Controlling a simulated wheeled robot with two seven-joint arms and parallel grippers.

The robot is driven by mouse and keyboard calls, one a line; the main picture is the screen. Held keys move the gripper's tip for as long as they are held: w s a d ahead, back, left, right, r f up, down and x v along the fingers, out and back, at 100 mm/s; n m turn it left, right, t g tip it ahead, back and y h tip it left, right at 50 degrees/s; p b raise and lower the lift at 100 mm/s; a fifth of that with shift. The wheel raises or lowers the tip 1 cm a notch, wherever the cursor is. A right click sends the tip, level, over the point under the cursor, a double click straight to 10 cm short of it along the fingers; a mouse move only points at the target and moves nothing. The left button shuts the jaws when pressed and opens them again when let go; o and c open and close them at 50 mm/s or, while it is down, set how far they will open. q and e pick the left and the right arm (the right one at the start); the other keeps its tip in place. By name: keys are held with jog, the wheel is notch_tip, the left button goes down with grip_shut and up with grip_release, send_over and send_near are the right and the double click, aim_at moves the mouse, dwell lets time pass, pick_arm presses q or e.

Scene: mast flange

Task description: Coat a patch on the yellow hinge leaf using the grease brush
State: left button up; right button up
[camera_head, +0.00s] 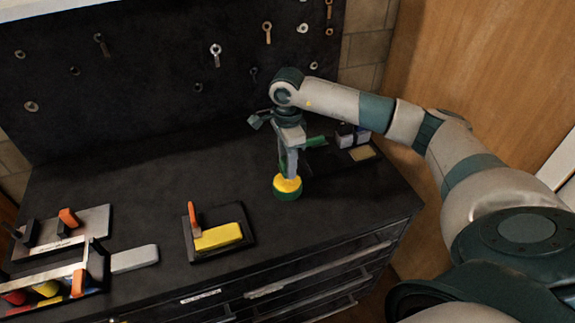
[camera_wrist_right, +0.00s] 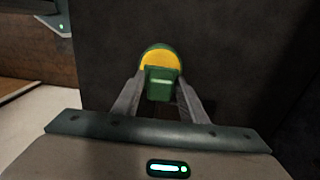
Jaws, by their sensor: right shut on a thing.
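The yellow hinge leaf (camera_head: 218,236) lies flat on a small dark plate, with an orange-handled clamp (camera_head: 194,219) at its left. My right gripper (camera_head: 290,170) points down over the counter, right of the leaf. It is shut on a green piece, seemingly the grease brush (camera_wrist_right: 160,84), between its fingers in the right wrist view. The brush's lower end is hidden. A round green pot with yellow content (camera_head: 287,188) is directly below the fingertips; it also shows behind the brush in the wrist view (camera_wrist_right: 160,59). I cannot tell whether the brush touches it. My left gripper is out of view.
A metal fixture with orange and black handles (camera_head: 70,232) and a bin of coloured items (camera_head: 45,291) are at the left. A grey block (camera_head: 134,258) lies beside them. Small boxes (camera_head: 350,136) stand behind the gripper. The dark pegboard (camera_head: 150,60) rises behind.

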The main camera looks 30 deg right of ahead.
aim_at(285, 160)
jog(key=shift+r+p, duration=0.5)
jog(key=shift+r, duration=1.1)
jog(key=shift+s+a+f+n+b, duration=0.1)
jog(key=shift+a+n+b, duration=0.2)
jog(key=shift+a, duration=0.15)
jog(key=s+a+f+n+b, duration=0.2)
jog(key=s+a+n+b, duration=0.7)
jog(key=n, duration=1.1)
jog(key=s+a, duration=0.4)
jog(key=a, duration=0.1)
jog(key=shift+a+f, duration=0.35)
jog(key=shift+a, duration=0.05)
jog(key=shift+w, duration=0.1)
